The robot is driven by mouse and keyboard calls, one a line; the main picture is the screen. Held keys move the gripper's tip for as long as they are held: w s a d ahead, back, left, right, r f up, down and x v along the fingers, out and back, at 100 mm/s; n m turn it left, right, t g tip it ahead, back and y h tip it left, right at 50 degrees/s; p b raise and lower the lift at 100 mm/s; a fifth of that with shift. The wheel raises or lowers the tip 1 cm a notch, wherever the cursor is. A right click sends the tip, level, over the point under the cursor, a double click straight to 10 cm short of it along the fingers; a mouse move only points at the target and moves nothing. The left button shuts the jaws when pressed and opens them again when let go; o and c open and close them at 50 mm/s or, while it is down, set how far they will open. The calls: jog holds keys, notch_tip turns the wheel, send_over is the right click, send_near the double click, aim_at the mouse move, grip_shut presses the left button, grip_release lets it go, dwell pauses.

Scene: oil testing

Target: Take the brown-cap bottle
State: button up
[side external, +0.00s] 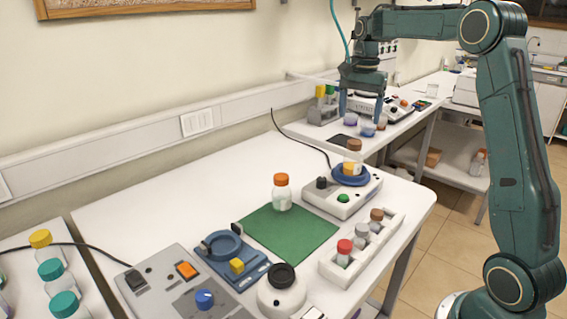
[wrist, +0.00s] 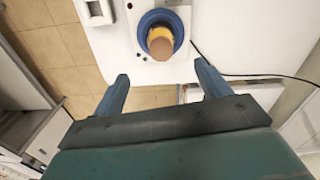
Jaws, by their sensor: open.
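A brown-cap bottle (side external: 354,158) with amber contents stands upright on the round blue plate (side external: 338,178) of a white device. The wrist view shows its brown cap (wrist: 160,47) from above, inside the blue ring (wrist: 175,18). A smaller brown-capped vial (side external: 376,218) stands in the white rack (side external: 335,272). My gripper (side external: 360,108) is open and empty, pointing down above the bottle in the side view. In the wrist view my gripper (wrist: 161,70) has its two fingers apart, and the bottle shows ahead between them, not touching either.
An orange-cap bottle (side external: 282,193) stands on a green mat (side external: 305,238). The rack also holds red-capped (side external: 344,252) and grey-capped (side external: 361,234) vials. A blue device (side external: 235,262) is at the front. A black cable (side external: 292,142) runs behind the white device. Another bench stands beyond.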

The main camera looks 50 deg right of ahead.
aim_at(356, 142)
jog(key=shift+f, duration=0.15)
jog(key=shift+f, duration=4.2)
jog(key=shift+w+a+f, duration=0.1)
jog(key=shift+w+f, duration=0.05)
jog(key=shift+f, duration=2.45)
jog(key=c, duration=1.2)
jog(key=shift+r, duration=0.15)
